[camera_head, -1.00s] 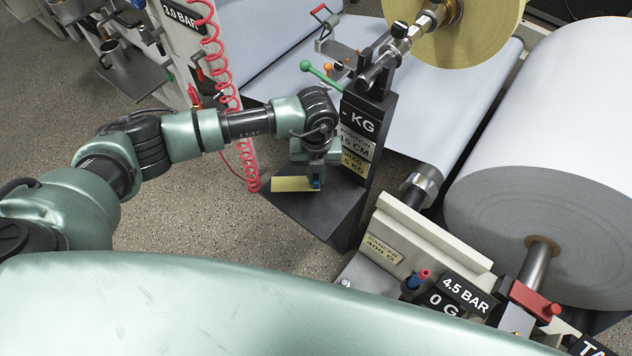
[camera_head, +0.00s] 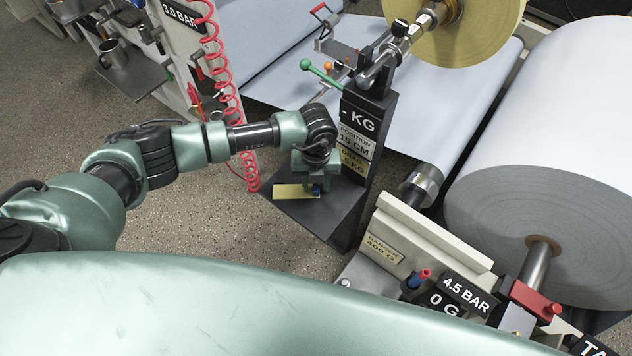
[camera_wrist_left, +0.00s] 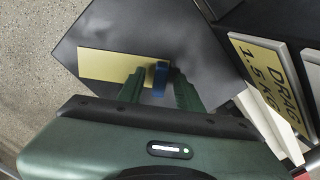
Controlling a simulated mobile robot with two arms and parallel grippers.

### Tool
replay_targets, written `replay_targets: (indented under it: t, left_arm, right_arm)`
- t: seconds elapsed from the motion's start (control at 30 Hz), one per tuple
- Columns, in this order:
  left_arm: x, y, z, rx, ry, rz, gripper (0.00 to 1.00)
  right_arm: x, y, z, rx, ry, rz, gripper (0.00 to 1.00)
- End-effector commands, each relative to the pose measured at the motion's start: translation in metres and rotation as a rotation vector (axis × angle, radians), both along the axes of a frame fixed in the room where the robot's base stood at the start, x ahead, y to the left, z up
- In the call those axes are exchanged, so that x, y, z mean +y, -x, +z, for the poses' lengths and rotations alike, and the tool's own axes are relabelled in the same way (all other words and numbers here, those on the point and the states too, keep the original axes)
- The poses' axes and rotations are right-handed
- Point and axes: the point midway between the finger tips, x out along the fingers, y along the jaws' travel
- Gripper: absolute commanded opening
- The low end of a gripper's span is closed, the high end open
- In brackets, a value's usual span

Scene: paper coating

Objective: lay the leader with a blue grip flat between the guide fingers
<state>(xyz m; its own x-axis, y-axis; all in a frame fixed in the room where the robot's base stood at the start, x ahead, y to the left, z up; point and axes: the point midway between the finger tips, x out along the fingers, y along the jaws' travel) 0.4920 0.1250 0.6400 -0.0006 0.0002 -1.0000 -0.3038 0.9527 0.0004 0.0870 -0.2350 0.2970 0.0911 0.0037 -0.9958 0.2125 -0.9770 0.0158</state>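The leader is a flat yellow strip (camera_head: 294,191) with a blue grip (camera_head: 318,189) at its right end. It appears to lie flat on the dark plate (camera_head: 322,220) at the foot of the black post. In the left wrist view the strip (camera_wrist_left: 105,66) and blue grip (camera_wrist_left: 160,78) show clearly. My left gripper (camera_wrist_left: 160,88) points down over the grip, its two green fingers spread on either side with small gaps. I cannot make out the guide fingers. My right gripper is not in view.
The black post (camera_head: 365,125) with weight labels rises right behind the plate. A red coiled hose (camera_head: 235,110) hangs to the left. A large white paper roll (camera_head: 540,180) and a cream bar (camera_head: 430,240) stand at right.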

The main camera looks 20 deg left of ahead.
Motion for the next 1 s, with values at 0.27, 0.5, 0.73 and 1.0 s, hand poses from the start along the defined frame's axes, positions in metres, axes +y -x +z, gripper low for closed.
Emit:
replay_targets:
  t: [0.27, 0.5, 0.73, 1.0]
  left_arm:
    - [0.000, -0.001, 0.012, -0.001, 0.001, 0.000, 0.35]
    - [0.000, -0.002, 0.061, -0.005, 0.003, -0.002, 0.35]
    - [0.000, -0.001, 0.104, -0.003, 0.001, -0.002, 0.35]
    - [0.000, 0.000, 0.123, -0.001, 0.000, 0.000, 0.35]
  right_arm:
    - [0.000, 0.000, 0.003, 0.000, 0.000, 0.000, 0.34]
    - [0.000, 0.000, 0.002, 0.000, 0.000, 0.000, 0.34]
    - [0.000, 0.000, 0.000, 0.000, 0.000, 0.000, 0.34]
    - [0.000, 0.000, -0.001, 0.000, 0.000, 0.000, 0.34]
